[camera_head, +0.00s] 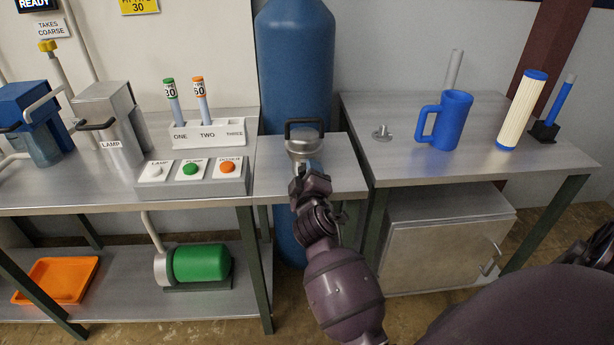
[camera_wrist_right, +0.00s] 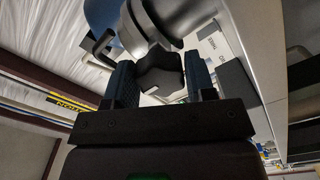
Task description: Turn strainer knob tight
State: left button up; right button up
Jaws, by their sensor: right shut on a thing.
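The strainer (camera_head: 303,148) is a metal body with a black handle on top, standing on the narrow middle table in front of the blue tank. A black lobed knob (camera_wrist_right: 160,72) sits just below that body, between the two fingers of my right gripper (camera_wrist_right: 160,90). The right gripper (camera_head: 306,180) is shut on the knob, at the near side of the strainer. In the head view the gripper hides the knob. My left gripper is not in view.
A panel with white, green and orange buttons (camera_head: 194,180) and a rack with two tubes (camera_head: 207,134) stand to the left. A blue jug (camera_head: 452,125), a small metal fitting (camera_head: 382,134) and a cream filter cylinder (camera_head: 520,112) stand on the right table.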

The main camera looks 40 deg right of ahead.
jog(key=shift+m, duration=0.4)
jog(key=o, duration=0.9)
jog(key=shift+o, duration=0.2)
jog(key=shift+s, duration=0.1)
